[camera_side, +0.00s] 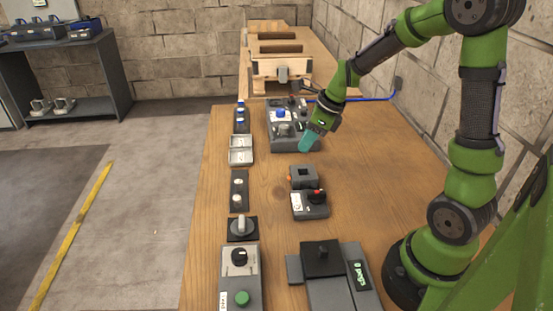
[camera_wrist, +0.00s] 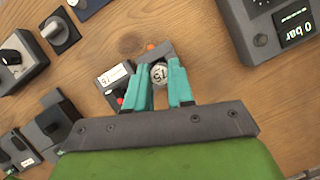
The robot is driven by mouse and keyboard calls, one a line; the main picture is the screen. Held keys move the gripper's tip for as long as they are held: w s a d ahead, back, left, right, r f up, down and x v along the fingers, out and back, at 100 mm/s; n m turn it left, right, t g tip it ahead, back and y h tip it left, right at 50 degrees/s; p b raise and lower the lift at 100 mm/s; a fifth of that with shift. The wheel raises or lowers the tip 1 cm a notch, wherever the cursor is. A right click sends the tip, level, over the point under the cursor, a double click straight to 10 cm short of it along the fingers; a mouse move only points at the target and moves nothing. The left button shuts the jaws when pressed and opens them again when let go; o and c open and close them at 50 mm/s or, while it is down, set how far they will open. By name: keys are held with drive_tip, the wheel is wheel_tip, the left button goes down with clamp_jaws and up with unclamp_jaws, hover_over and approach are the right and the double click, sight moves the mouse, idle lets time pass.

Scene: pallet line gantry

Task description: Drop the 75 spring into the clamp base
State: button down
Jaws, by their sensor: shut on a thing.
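My gripper (camera_side: 306,145) hangs above the table, beyond the clamp base in the side view, with its teal fingers pointing down. In the wrist view the fingers are shut on the 75 spring (camera_wrist: 160,74), whose pale round end carries a dark number. The spring cannot be made out in the side view. The clamp base (camera_side: 304,178) is a dark grey block with a square opening on top and an orange knob on its left. In the wrist view it (camera_wrist: 152,54) lies just past the spring and is partly hidden by it and the fingers.
A grey box with a white label and red knob (camera_side: 311,205) stands in front of the clamp base. A box with a blue knob (camera_side: 287,133) stands behind my gripper. A pressure-display unit (camera_side: 335,278) is at the front. Bare wood lies to the right.

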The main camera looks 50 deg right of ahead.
drive_tip(key=shift+r, duration=0.1)
drive_tip(key=shift+s+a+f+n, duration=0.15)
drive_tip(key=shift+f+n, duration=0.15)
drive_tip(key=shift+f, duration=2.8)
drive_tip(key=shift+f, duration=0.7)
drive_tip(key=shift+c, duration=2.1)
unclamp_jaws()
drive_tip(key=shift+r, duration=0.1)
drive_tip(key=shift+r, duration=3.4)
